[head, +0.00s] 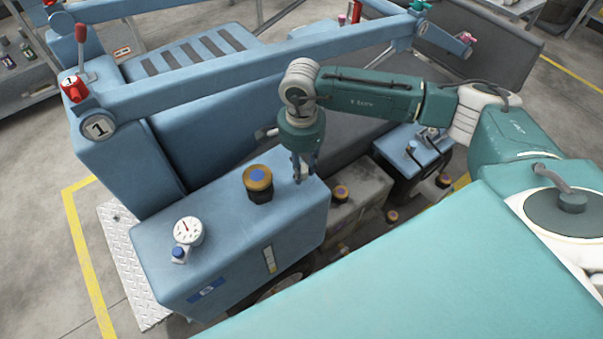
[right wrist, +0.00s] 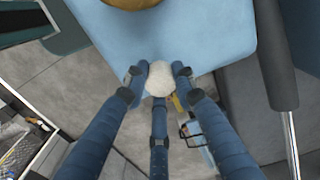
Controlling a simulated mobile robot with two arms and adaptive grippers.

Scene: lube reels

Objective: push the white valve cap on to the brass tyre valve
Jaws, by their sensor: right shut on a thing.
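My right gripper (head: 304,172) points down by the right end of the blue tank's top in the head view. In the right wrist view its blue fingers (right wrist: 158,82) are shut on the white valve cap (right wrist: 159,78), which looks like a round white disc from above. The cap shows only as a small pale patch between the fingers in the head view (head: 304,170). I cannot make out the brass tyre valve for sure. A small yellowish bit (right wrist: 176,103) shows just below the cap in the right wrist view. My left gripper is not in view.
A brass-coloured filler cap (head: 258,180) with a blue centre and a white dial gauge (head: 188,231) stand on the blue tank (head: 230,225). A grey block (head: 362,190) with similar knobs is to the right. A long blue bar (head: 240,82) runs behind my gripper.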

